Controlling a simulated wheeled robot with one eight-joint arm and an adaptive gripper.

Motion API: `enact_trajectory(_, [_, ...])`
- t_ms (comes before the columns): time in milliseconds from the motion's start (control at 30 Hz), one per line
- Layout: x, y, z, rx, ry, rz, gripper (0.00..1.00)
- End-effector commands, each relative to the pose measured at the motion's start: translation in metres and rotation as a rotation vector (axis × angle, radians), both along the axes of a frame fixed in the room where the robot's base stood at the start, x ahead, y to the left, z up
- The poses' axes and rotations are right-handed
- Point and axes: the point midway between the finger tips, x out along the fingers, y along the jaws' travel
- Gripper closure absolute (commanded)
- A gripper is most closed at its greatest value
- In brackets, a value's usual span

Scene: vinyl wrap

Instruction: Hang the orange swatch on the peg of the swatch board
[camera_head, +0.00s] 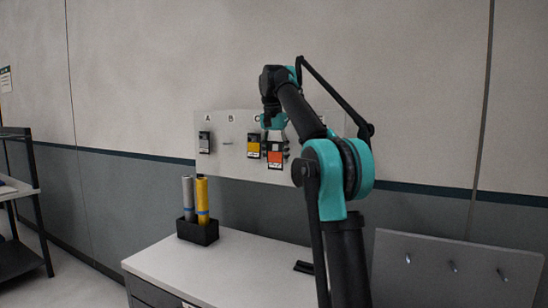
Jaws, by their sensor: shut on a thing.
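The swatch board (215,127) is a pale panel on the wall with lettered places; A, B and C can be read. The orange swatch (275,155) is a dark-framed card with an orange face, upright in front of the board, right of C. My gripper (277,136) is at the swatch's upper part, shut on it; its fingers are small and partly hidden. I cannot tell whether the swatch touches the board or a peg. A bare peg (227,143) shows under B. My arm hides the board's right part.
Yellow and pale rolls (202,200) stand in a black holder (198,232) on the white counter (225,270). A pegged panel (455,285) is at lower right.

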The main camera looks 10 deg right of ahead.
Motion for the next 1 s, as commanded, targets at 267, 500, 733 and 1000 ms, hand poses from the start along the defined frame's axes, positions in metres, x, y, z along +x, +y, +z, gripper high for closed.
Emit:
enact_trajectory(267, [0.013,-0.009,-0.002,0.000,0.000,0.000,0.69])
enact_trajectory(500, [0.023,-0.016,-0.003,0.000,0.000,-0.001,0.69])
enact_trajectory(733, [0.034,-0.023,-0.004,0.000,0.000,0.000,0.69])
enact_trajectory(1000, [0.044,-0.029,-0.009,0.000,0.000,0.000,0.69])
